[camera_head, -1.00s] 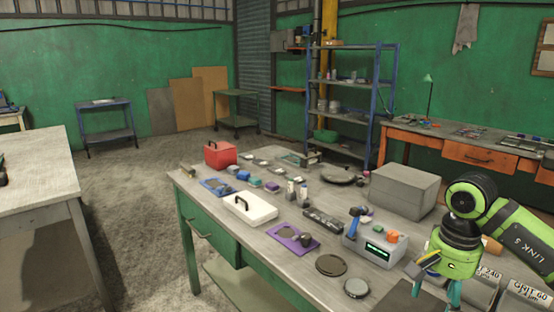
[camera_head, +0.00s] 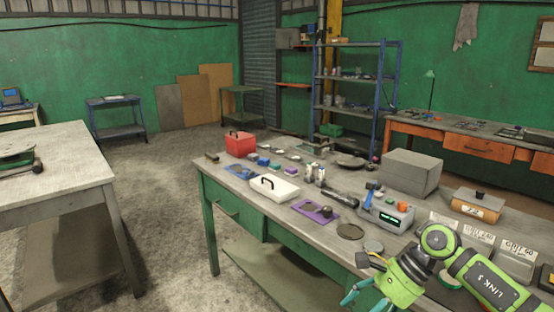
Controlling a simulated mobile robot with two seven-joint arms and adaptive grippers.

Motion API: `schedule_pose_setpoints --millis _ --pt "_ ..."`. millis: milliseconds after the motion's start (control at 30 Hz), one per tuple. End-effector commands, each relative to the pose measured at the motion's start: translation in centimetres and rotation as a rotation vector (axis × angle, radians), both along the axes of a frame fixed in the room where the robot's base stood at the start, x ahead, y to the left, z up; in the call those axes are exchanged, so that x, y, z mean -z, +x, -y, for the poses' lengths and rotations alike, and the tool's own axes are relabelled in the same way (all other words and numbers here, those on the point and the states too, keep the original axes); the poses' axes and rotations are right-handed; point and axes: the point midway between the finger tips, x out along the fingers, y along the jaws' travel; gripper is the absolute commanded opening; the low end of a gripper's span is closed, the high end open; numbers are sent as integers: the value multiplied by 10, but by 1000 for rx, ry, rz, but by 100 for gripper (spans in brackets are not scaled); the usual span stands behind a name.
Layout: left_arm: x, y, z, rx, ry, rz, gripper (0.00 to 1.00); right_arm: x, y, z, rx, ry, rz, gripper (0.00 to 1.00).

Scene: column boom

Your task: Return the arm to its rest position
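My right arm, green and black, comes in from the lower right. Its gripper (camera_head: 366,300) has teal fingers that point down and left past the front edge of the long workbench (camera_head: 232,188). The fingers look apart, with nothing seen between them, though the lower finger is partly cut off by the picture's bottom edge. My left arm and gripper are not in view.
The bench holds a red box (camera_head: 241,145), a white case (camera_head: 274,189), a purple mat (camera_head: 315,211), a device with a display (camera_head: 386,217) and a grey block (camera_head: 411,173). Another table (camera_head: 60,170) stands left. The floor between (camera_head: 165,215) is clear.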

Motion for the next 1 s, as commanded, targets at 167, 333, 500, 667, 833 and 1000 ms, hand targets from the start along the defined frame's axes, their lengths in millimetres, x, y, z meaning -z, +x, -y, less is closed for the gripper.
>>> schedule_pose_setpoints --millis 167,333,500,667,833,1000 --pt "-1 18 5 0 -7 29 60 41 24 -70 500 498 -436 67" --pt "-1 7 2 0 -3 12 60 127 60 -61 1188 962 -1072 67" --pt "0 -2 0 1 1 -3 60 244 42 -12 1752 1237 -1556 67" --pt "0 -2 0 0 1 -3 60 345 -18 24 -2115 -1351 1798 67" --pt "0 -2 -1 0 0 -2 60 433 -110 50 -1855 -1079 1461 67" --pt "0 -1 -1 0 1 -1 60 499 -223 61 -1620 -862 1136 67"
